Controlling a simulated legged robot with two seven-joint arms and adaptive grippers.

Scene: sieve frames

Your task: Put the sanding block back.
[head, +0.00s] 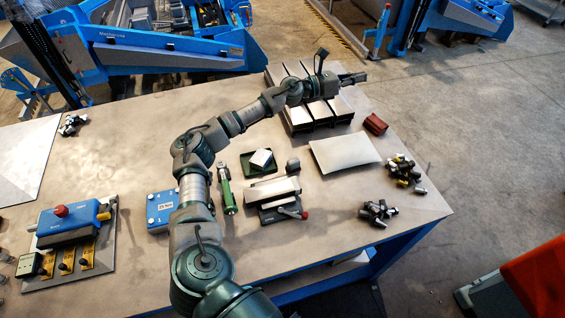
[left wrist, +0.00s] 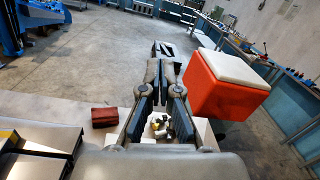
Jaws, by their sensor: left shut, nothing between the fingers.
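A small dark red block (head: 375,124), which looks like the sanding block, lies on the workbench (head: 420,215) near its right edge. It also shows in the left wrist view (left wrist: 104,117), left of the fingers. My left gripper (head: 356,77) is shut and empty, beyond the block and above the far right end of the bench. In the left wrist view its fingers (left wrist: 163,52) reach out over the floor, apart from the block. My right gripper is not in view.
A rack of dark, pale-topped compartments (head: 318,110) stands beneath my left forearm. A pale flat plate (head: 345,153) lies in front of the block. Loose dark fittings (head: 378,213) lie near the right edge. A green-handled tool (head: 226,190) and a blue box (head: 161,209) lie further left.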

